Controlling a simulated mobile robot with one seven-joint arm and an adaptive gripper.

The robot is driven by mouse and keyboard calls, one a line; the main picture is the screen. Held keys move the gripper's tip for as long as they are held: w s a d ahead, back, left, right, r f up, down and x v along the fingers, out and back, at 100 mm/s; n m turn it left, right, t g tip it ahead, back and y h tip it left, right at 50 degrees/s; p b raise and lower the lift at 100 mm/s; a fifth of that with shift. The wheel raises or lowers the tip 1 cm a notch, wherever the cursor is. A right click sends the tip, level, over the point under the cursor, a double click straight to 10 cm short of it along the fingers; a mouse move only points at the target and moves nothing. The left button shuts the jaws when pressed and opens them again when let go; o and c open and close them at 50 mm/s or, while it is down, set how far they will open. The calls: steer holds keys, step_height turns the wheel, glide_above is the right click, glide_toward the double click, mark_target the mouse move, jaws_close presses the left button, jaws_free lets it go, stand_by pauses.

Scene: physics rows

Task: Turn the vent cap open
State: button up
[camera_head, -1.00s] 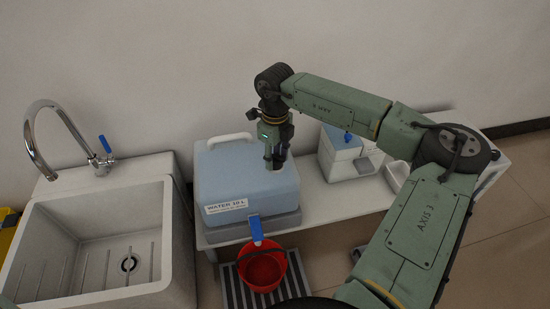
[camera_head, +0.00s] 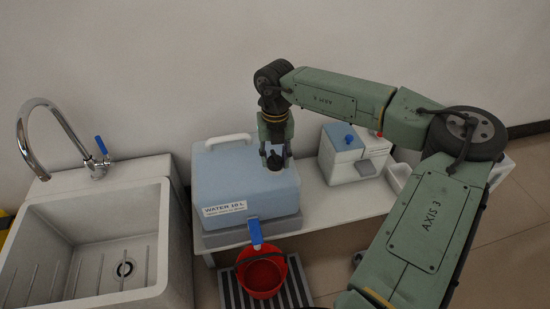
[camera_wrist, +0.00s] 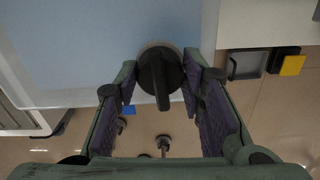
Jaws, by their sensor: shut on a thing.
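The blue water container (camera_head: 235,180) stands on the white bench, its label reading water 10 L. The dark round vent cap (camera_wrist: 160,72), with a raised bar across it, sits on the container's top near its right front corner. In the wrist view the bar points toward the bottom of the picture. My gripper (camera_head: 276,157) points down over that corner. In the wrist view my gripper (camera_wrist: 160,80) has one finger on each side of the cap and is shut on it. In the head view the fingers partly hide the cap.
A blue tap (camera_head: 256,233) on the container's front hangs over a red bucket (camera_head: 261,274) on a striped mat. A white box with a blue top (camera_head: 343,137) stands to the right. A sink (camera_head: 85,245) with a faucet is at left.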

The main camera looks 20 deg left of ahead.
mark_target(275, 156)
steer(key=shift+m, duration=0.5)
steer(key=o, duration=1.1)
steer(key=shift+o, duration=0.2)
step_height(275, 156, up, 12)
